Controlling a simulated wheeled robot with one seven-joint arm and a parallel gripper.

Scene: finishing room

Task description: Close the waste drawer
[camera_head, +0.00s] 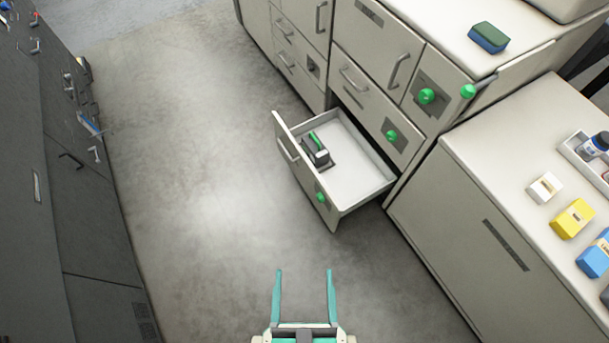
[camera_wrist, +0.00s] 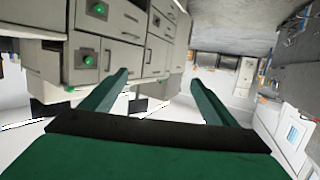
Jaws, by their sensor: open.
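The waste drawer (camera_head: 362,178) is the bottom drawer of the light grey cabinet, pulled well out over the floor in the head view. Its front has a bar handle (camera_head: 287,151) and a green knob (camera_head: 320,197). A dark object with a green part (camera_head: 317,152) lies inside. My gripper (camera_head: 303,272) is open and empty, with two teal fingers. In the head view it appears below the drawer front, apart from it. In the wrist view the fingers (camera_wrist: 158,80) are spread, with cabinet fronts beyond; I cannot tell the open drawer there.
A closed cabinet (camera_head: 505,240) stands right of the drawer, with small boxes and a tray on top. A green and blue sponge (camera_head: 488,38) lies on the upper counter. Dark cabinets (camera_head: 60,200) line the left. The concrete floor (camera_head: 190,170) between is clear.

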